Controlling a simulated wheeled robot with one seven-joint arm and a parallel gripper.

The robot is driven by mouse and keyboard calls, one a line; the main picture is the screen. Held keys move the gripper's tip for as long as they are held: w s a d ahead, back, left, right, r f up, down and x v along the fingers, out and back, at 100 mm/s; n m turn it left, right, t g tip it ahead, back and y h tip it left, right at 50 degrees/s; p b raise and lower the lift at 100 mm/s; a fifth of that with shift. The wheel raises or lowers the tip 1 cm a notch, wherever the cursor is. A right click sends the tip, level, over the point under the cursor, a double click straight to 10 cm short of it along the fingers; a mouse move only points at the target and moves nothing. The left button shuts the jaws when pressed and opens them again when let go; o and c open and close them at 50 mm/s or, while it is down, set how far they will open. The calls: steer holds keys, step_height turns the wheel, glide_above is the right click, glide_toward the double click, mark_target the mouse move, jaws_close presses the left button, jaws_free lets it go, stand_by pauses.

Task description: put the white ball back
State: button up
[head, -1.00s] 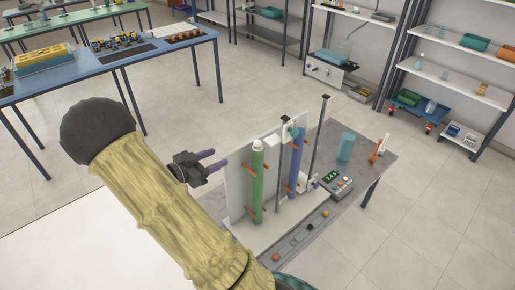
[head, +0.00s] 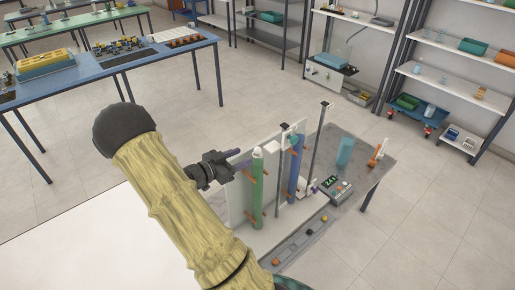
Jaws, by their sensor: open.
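The manometer board (head: 238,200) stands upright on a low table. It carries a green tube (head: 257,195) and a blue tube (head: 294,172). A small white rounded thing (head: 258,150) sits at the top of the green tube; I cannot tell whether it is the white ball or a cap. My gripper (head: 240,158) is open, its purple fingers pointing right, close to the left of the green tube's top. Nothing shows between the fingers. Whether they touch the board or tube is unclear.
A grey tray (head: 299,241) in front of the board holds several small balls, including an orange one (head: 275,262) and a yellow one (head: 324,217). A control box (head: 340,190), a turquoise cup (head: 345,152) and dark posts (head: 319,150) stand to the right.

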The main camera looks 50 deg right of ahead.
mark_target(255, 149)
steer(key=shift+s+d+f+p, duration=0.1)
steer(key=shift+d+f+p, duration=0.05)
steer(key=shift+d, duration=0.7)
steer(key=shift+s+d+f+p, duration=0.1)
steer(key=shift+d+f+p, duration=0.05)
steer(key=shift+d, duration=0.7)
steer(key=shift+d+p, duration=0.3)
steer(key=d+p, duration=0.1)
steer(key=d, duration=0.1)
steer(key=d+f+p, duration=0.1)
steer(key=d, duration=0.1)
steer(key=shift+d, duration=0.3)
steer(key=shift+c, duration=0.2)
jaws_close()
steer(key=shift+r, duration=0.15)
